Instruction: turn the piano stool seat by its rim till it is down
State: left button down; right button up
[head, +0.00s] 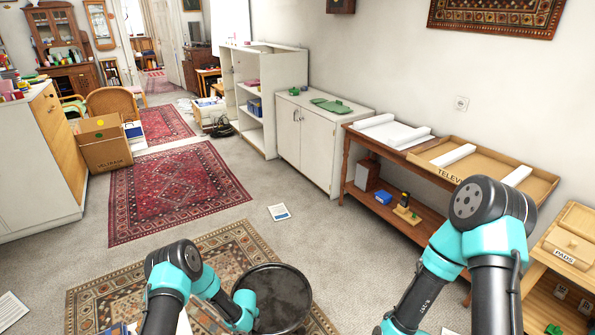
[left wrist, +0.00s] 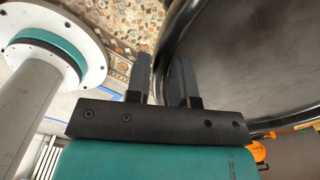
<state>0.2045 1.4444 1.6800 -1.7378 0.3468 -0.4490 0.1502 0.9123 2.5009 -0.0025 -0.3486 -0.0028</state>
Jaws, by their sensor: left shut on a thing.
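The piano stool seat (head: 280,292) is a round, dark, glossy disc with a raised rim, low in the middle of the head view. It fills the upper right of the left wrist view (left wrist: 255,60). My left gripper (left wrist: 161,82) is at the left side of the seat, its two fingers on either side of the rim and shut on it. In the head view the fingers are hidden behind my wrist. The stool's legs and screw are hidden below the seat. My right arm reaches down at the right of the head view, with its gripper outside the frame.
A patterned rug (head: 222,252) lies around the stool, with a red rug (head: 172,190) beyond. A wooden side table (head: 348,150) with trays stands at the right. A small orange thing (left wrist: 258,151) shows below the seat. Grey carpet beyond the stool is mostly clear.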

pick_arm(q)
jog(key=shift+w+a+m, duration=0.65)
jog(key=shift+a+m, duration=0.1)
jog(key=shift+a, duration=0.15)
jog(key=shift+w+a+m, duration=0.6)
jog(key=shift+a+m, duration=0.2)
jog(key=shift+a, duration=0.1)
jog(key=shift+w+a+m, duration=0.65)
jog(key=shift+a+m, duration=0.1)
jog(key=shift+a, duration=0.15)
jog(key=shift+w+a+r+m, duration=0.1)
jog(key=shift+w+a+m, duration=0.55)
jog(key=shift+w, duration=0.2)
jog(key=shift+w+a+f+m, duration=0.1)
jog(key=shift+w+a+m, duration=0.45)
jog(key=shift+w, duration=0.35)
jog(key=shift+w+a+r+m, duration=0.1)
jog(key=shift+w+a+m, duration=0.45)
jog(key=shift+w+m, duration=0.25)
jog(key=c, duration=0.7)
grip_release()
jog(key=shift+s+r, duration=0.1)
jog(key=shift+r, duration=3.25)
